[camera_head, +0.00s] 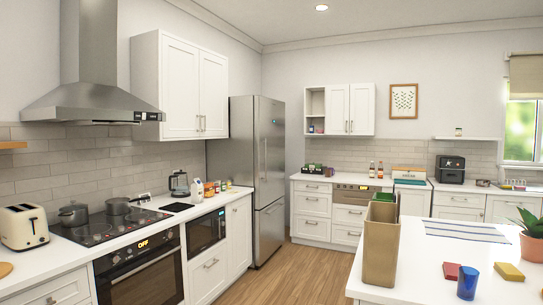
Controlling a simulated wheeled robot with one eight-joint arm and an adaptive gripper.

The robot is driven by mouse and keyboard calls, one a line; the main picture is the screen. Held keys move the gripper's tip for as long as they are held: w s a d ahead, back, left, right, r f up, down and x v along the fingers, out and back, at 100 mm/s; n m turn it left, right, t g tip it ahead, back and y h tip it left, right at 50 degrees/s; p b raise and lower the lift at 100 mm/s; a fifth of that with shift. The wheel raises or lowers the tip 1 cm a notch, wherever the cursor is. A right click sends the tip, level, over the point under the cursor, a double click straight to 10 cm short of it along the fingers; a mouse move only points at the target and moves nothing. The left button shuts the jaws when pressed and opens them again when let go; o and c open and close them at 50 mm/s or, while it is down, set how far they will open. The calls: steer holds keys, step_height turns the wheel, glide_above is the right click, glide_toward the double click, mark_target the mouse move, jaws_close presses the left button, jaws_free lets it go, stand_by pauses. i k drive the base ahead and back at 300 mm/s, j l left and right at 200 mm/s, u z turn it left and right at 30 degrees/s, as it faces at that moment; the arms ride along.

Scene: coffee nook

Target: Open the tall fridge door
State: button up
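The tall stainless steel fridge (245,170) stands in the back corner, past the end of the left counter. Its upper door (269,150) faces right and appears closed, with a long vertical handle on it. A lower door or drawer (270,232) below it also appears closed. My gripper is not in view.
The left counter (160,215) with a cooktop (95,230) and oven (140,275) runs toward the fridge.

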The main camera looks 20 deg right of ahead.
mark_target(269, 114)
steer(key=i+u, duration=0.45)
steer(key=i, duration=0.7)
steer(key=i+z, duration=0.15)
steer(key=i, duration=0.35)
steer(key=i+j+z, duration=0.15)
steer(key=i, duration=0.35)
steer(key=i+j+z, duration=0.15)
steer(key=i, duration=0.35)
steer(key=i+l+z, duration=0.25)
steer(key=i+z, duration=0.65)
steer(key=i, duration=0.2)
steer(key=i+j+z, duration=0.1)
steer(key=i+z, duration=0.35)
steer(key=i, duration=0.1)
